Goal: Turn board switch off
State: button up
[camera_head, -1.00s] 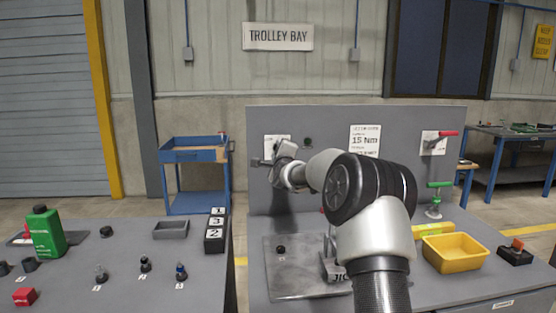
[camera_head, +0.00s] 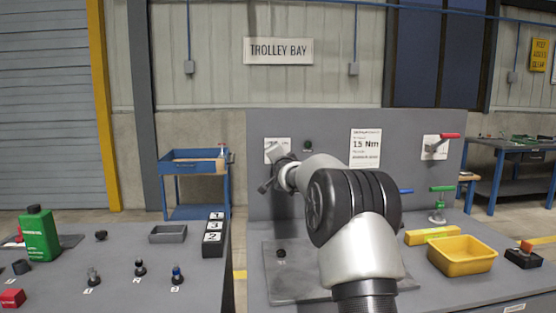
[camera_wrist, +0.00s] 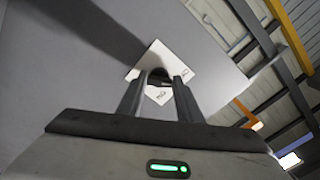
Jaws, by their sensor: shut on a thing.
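The upright grey board (camera_head: 330,130) stands at the back of the right bench. A white switch plate (camera_head: 270,143) is on its upper left, partly covered by my gripper. In the wrist view the plate (camera_wrist: 178,62) looks tilted, with a dark switch knob (camera_wrist: 159,73) on it. My gripper (camera_wrist: 162,79) has its two fingers on either side of this knob and is shut on it. The switch's markings are too small and covered to read.
On the board are a small dark green round part (camera_head: 308,146), a paper sign (camera_head: 365,148) and a red-handled lever (camera_head: 449,136). The left bench holds several small parts.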

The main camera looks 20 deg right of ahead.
jog(key=shift+n, duration=1.2)
jog(key=shift+b, duration=0.3)
jog(key=o, duration=1)
jog(key=shift+o, duration=0.2)
jog(key=v, duration=1.7)
jog(key=shift+s, duration=0.3)
jog(key=shift+d, duration=0.1)
